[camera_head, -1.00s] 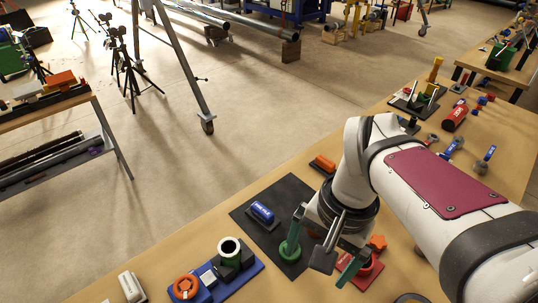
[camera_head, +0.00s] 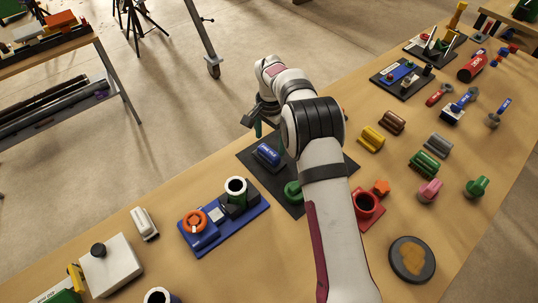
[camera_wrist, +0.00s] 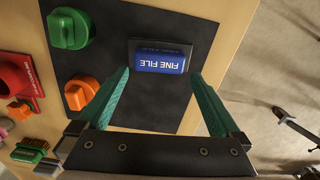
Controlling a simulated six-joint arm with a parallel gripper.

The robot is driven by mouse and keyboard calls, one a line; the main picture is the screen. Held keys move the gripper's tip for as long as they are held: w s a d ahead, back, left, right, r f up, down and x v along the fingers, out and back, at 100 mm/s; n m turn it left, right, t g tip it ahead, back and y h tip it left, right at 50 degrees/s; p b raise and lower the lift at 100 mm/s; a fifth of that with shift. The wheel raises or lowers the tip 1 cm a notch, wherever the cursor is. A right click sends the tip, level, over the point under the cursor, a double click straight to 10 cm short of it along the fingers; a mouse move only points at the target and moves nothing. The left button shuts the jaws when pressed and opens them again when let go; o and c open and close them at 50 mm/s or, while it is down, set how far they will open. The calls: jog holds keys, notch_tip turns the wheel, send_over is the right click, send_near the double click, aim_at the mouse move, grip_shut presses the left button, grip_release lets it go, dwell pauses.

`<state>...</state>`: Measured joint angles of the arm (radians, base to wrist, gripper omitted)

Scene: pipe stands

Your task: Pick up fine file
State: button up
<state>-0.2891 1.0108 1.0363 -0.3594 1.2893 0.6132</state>
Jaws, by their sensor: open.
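The fine file is a blue block with white lettering (camera_wrist: 160,62), lying on a black mat (camera_wrist: 115,22). In the head view the fine file (camera_head: 268,154) lies on the left part of the mat (camera_head: 290,207), partly beside my arm. My gripper (camera_wrist: 160,92) has two green fingers, spread wide and empty. In the wrist view the file lies between and just beyond the fingertips, label upside down. In the head view my gripper (camera_head: 254,128) is above the far edge of the mat, its fingers partly hidden.
A green knob (camera_wrist: 70,28) and an orange knob (camera_wrist: 80,92) sit on the mat beside the file. A red cup (camera_head: 366,205) stands to the right. The floor lies beyond the table edge.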

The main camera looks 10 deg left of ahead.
aim_at(269, 151)
jog(key=f, duration=0.5)
jog(key=shift+s+a, duration=0.15)
jog(key=shift+s, duration=0.15)
jog(key=c, duration=1.3)
jog(key=shift+r, duration=0.5)
jog(key=shift+c, duration=0.2)
notch_tip(269, 151, up, 3)
jog(key=s+d+r, duration=0.2)
jog(key=d+r, duration=0.5)
jog(key=d, duration=0.4)
jog(key=shift+s+d, duration=0.2)
jog(key=shift+s, duration=0.2)
jog(key=o, duration=1.1)
jog(key=c, duration=1.2)
jog(key=shift+a, duration=0.2)
jog(key=shift+c, duration=0.3)
jog(key=s+a+r, duration=0.3)
jog(key=s+a, duration=0.3)
jog(key=a, duration=0.2)
jog(key=s+a+r, duration=0.4)
jog(key=s+a, duration=0.3)
jog(key=a, duration=0.2)
jog(key=shift+a, duration=0.25)
